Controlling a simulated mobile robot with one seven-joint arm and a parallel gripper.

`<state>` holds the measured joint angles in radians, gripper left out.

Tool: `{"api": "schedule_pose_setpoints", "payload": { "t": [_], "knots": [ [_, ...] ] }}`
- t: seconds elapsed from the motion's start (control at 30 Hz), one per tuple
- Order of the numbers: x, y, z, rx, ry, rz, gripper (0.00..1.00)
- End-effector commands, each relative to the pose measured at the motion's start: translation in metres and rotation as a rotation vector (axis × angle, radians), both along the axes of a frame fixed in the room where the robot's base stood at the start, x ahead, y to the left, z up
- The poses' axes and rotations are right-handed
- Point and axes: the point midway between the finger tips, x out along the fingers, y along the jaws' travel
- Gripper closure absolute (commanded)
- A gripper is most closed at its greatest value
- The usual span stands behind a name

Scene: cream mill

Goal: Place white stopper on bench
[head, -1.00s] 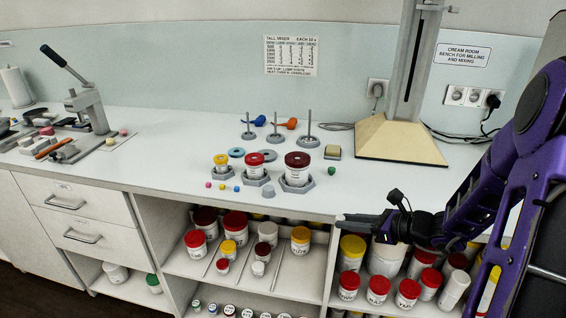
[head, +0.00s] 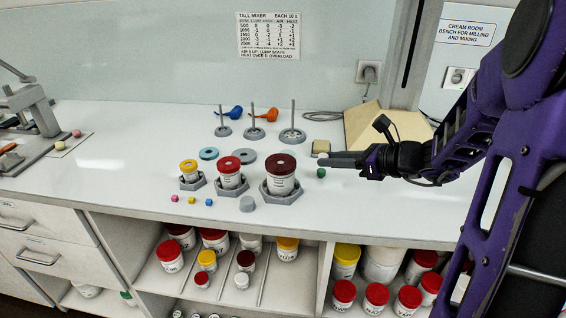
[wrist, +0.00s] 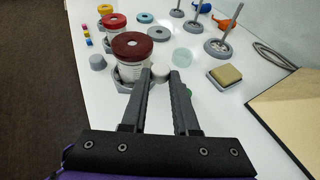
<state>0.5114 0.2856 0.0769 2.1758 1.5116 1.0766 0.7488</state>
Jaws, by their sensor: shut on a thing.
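My gripper (head: 322,159) is shut on a small white stopper (wrist: 159,74), held between its fingertips. A bit of the stopper also shows at the fingertips in the head view (head: 323,155). The gripper is over the white bench (head: 390,212), right of the large jar with the dark red lid (head: 282,165). In the wrist view the stopper shows close to the right side of that jar. I cannot tell how high it is above the bench top.
Red-lidded (head: 229,170) and yellow-lidded (head: 189,169) jars stand in grey holders to the left. A green stopper (head: 321,173) lies under the fingers. A grey stopper (head: 247,204) sits near the front edge. A pale disc (wrist: 184,55) lies beyond the fingertips. Ring stands (head: 292,135) are behind.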

Motion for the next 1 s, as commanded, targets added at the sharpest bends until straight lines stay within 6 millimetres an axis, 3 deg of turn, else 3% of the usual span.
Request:
{"api": "schedule_pose_setpoints", "payload": {
  "t": [0.2, 0.43, 0.63, 1.0],
  "knots": [
    [0.0, 0.0, -0.045, 0.003, 0.005, -0.001, 1.0],
    [0.0, 0.0, -0.063, 0.001, 0.002, 0.0, 1.0],
    [0.0, 0.0, -0.091, 0.002, 0.004, -0.001, 1.0],
    [0.0, 0.0, -0.096, -0.001, 0.001, 0.0, 1.0]
  ]
}}
